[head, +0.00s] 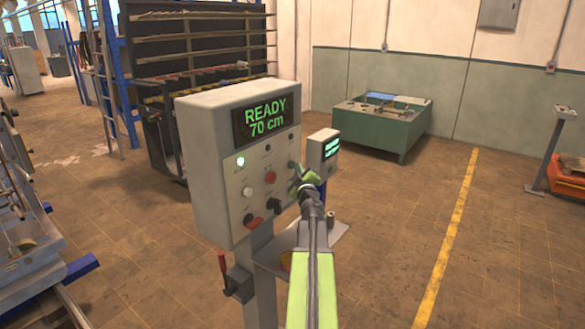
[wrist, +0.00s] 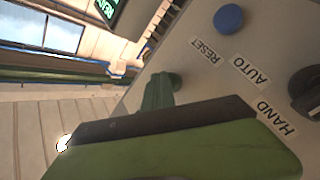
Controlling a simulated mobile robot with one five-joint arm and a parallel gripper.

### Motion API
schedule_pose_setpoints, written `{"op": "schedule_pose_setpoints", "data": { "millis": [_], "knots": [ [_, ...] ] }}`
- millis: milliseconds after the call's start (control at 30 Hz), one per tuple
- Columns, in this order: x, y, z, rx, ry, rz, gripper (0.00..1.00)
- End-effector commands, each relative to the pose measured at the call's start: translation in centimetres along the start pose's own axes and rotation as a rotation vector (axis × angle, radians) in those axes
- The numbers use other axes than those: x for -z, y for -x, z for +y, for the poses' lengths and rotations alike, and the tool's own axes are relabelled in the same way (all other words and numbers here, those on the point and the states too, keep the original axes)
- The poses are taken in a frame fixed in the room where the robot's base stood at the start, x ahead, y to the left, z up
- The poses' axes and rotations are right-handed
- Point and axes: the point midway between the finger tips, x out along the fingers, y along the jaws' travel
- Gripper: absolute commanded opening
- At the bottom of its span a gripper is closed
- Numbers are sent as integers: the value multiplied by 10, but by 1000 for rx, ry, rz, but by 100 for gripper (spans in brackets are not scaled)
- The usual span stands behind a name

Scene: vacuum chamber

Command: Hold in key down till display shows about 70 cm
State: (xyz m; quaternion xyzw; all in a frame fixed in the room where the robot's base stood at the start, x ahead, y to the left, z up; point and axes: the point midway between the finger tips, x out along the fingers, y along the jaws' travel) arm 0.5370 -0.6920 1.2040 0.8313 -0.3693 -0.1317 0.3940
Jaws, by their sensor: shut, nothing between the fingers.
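The grey control box (head: 215,190) stands on a post at the centre of the head view. Its display (head: 266,119) reads READY and 70 cm in green. My gripper (head: 303,178) is shut and empty at the right part of the box's front face. In the wrist view its dark-edged green jaw (wrist: 170,130) covers part of the panel. A green key (wrist: 161,92) stands right beside the jaw; I cannot tell whether they touch or whether it is pressed. No label for the in key is readable.
A blue button (wrist: 229,18) is by the RESET label, and a dark selector knob (wrist: 306,92) by AUTO and HAND. A smaller display unit (head: 322,150) stands behind.

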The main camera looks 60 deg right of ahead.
Motion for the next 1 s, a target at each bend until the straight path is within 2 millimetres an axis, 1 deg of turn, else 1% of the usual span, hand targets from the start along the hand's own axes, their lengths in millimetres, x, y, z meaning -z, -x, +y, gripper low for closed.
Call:
{"op": "schedule_pose_setpoints", "data": {
  "millis": [167, 567, 1000],
  "knots": [
    [-5, 8, 5, 0, 0, -1, 0],
    [-8, 10, 7, -1, 0, -2, 0],
    [-29, 40, 28, -1, 0, -2, 0]
  ]
}}
